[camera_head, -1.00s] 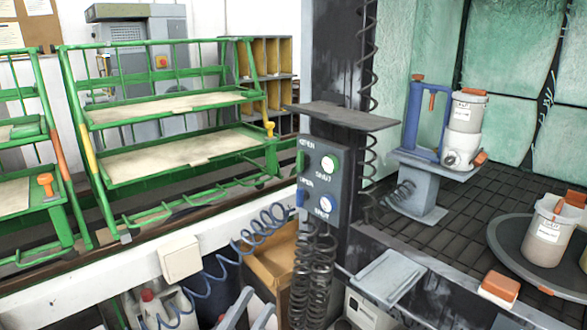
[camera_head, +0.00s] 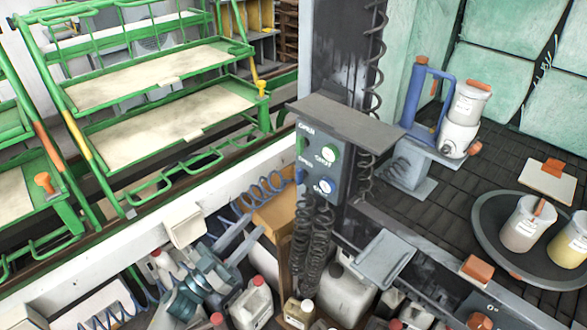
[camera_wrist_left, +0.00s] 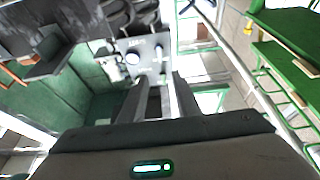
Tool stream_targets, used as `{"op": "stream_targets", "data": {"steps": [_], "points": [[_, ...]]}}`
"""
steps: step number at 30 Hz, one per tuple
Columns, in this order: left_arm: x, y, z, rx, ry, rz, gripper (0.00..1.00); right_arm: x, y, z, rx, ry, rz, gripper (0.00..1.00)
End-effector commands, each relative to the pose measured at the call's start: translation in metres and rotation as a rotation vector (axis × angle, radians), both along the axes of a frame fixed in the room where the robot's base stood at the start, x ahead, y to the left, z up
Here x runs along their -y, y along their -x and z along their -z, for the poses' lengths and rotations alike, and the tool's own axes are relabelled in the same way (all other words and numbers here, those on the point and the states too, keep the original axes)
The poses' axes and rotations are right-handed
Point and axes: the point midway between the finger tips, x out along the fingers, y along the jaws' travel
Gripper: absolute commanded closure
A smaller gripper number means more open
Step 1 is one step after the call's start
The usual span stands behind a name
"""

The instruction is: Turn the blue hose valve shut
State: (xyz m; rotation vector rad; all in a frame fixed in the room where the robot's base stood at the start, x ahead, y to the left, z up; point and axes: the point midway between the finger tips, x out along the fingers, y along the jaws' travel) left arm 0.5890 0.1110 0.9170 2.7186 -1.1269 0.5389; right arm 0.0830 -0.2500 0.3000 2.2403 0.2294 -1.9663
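The dark valve panel (camera_head: 322,163) hangs on the post under a grey shelf, with OPEN and SHUT lettering. The blue valve lever (camera_head: 300,176) is at the panel's lower left edge, beside a blue-rimmed dial (camera_head: 325,186). A green lever (camera_head: 300,146) is above it. My left gripper (camera_head: 243,230) is low and left of the panel, fingers toward it, not touching the lever. In the left wrist view its fingers (camera_wrist_left: 158,85) are apart and empty, with the panel (camera_wrist_left: 147,58) beyond them. I cannot make out the blue lever there. My right gripper is not in view.
Coiled black hoses (camera_head: 312,230) hang below the panel. The grey shelf (camera_head: 345,122) juts out above it. Green racks (camera_head: 150,95) are at left; a turntable (camera_head: 490,225) with pots is at right.

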Motion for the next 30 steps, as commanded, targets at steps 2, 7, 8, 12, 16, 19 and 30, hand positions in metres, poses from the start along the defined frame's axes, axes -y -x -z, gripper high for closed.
{"op": "stream_targets", "data": {"steps": [2, 7, 8, 12, 16, 19, 30], "points": [[0.000, 0.000, 0.001, 0.000, 0.000, 0.001, 0.70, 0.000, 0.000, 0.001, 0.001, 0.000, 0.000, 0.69], [0.000, 0.000, 0.000, 0.001, 0.001, 0.000, 0.70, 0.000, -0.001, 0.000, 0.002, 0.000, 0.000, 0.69], [0.000, 0.000, 0.000, 0.001, 0.001, 0.000, 0.70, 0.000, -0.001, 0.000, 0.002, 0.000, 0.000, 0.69], [0.002, -0.002, -0.002, 0.001, 0.000, 0.000, 0.70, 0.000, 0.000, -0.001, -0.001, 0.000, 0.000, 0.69], [0.008, -0.008, -0.006, 0.002, 0.001, 0.000, 0.70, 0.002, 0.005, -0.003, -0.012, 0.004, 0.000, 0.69], [0.015, -0.015, -0.011, 0.002, 0.001, -0.001, 0.70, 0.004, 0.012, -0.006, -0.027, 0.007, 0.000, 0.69], [0.056, -0.056, -0.036, 0.003, 0.002, -0.001, 0.70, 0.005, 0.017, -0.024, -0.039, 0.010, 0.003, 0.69]]}}
